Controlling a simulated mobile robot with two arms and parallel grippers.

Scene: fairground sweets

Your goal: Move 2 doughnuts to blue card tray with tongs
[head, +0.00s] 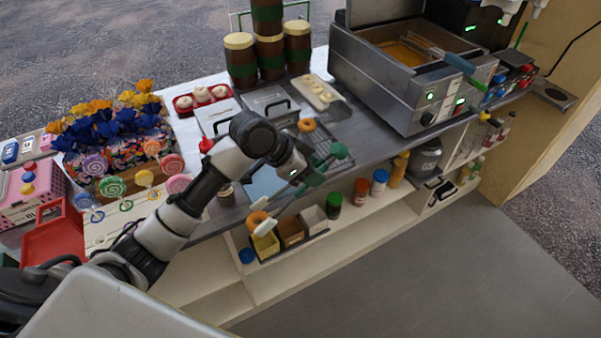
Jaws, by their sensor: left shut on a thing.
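My left gripper (298,173) is shut on green-handled tongs (311,181) above the counter's front edge. An orange-brown doughnut (256,218) shows at the tongs' far end, in front of the counter edge in the picture; whether it is gripped firmly is too small to tell. The light blue card tray (264,184) lies on the counter, partly hidden behind my left arm and gripper. Another doughnut (306,125) sits further back on the counter, by a dark tray or rack. My right gripper is not in view.
Lollipops (145,178) and flowers (110,130) crowd the left. Small bins (291,232) and bottles (361,190) fill the shelf below. A green knob-like end (338,151) stands right of the gripper.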

